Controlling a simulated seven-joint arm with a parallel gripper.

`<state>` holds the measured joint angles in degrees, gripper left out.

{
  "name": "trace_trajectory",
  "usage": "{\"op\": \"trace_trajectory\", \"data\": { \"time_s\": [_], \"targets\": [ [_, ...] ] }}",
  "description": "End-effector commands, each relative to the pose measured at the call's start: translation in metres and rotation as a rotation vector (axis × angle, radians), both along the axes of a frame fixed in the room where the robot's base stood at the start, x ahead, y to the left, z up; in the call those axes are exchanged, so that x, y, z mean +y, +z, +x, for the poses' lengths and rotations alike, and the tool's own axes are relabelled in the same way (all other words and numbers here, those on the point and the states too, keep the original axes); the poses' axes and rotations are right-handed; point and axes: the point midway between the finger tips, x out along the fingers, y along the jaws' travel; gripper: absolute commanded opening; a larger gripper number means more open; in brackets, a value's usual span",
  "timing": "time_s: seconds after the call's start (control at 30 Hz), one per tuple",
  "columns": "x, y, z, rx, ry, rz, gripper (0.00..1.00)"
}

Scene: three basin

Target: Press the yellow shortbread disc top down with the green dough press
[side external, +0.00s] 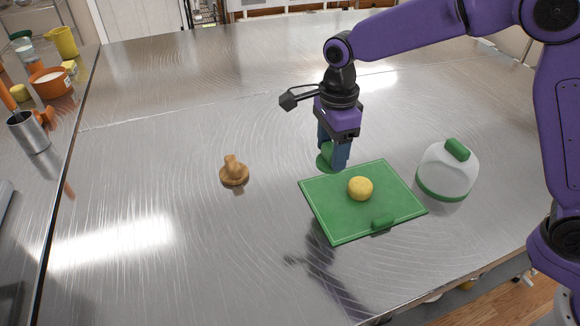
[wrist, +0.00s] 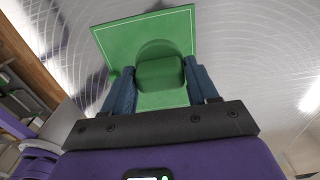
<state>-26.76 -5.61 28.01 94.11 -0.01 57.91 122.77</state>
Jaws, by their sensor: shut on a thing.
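The yellow shortbread disc (side external: 360,188) is a thick, rounded yellow piece on the green board (side external: 325,207). My gripper (side external: 336,152) is shut on the green dough press (side external: 325,162), above the table near the board's far left corner. The press is partly hidden by the fingers in the side view. In the wrist view its green handle (wrist: 160,74) sits between the fingers, with the round base beyond it. The green board (wrist: 115,38) shows behind it. The yellow disc is not visible in the wrist view. The press and the disc are apart.
A wooden knobbed stamp (side external: 234,173) stands left of the board. A clear tub with a green base and handle (side external: 446,174) stands to the right. A green block (side external: 382,222) is at the board's near edge. Cups and bowls line the far left. The left and back table is mostly clear.

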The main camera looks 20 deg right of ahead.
Motion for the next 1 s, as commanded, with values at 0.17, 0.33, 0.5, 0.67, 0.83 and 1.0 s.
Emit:
{"op": "trace_trajectory", "data": {
  "time_s": [0.17, 0.33, 0.5, 0.67, 0.83, 1.0],
  "targets": [
    [-0.051, 0.012, -0.01, -0.002, 0.0, 0.001, 0.24],
    [-0.072, 0.015, -0.016, -0.001, 0.006, 0.001, 0.24],
    [-0.076, 0.015, -0.018, -0.001, 0.007, 0.0, 0.24],
    [-0.075, 0.015, -0.017, -0.001, 0.007, 0.0, 0.24],
    [-0.075, 0.012, -0.018, 0.001, 0.007, 0.0, 0.24],
    [-0.075, -0.004, -0.018, 0.003, 0.007, -0.002, 0.24]
  ]
}}
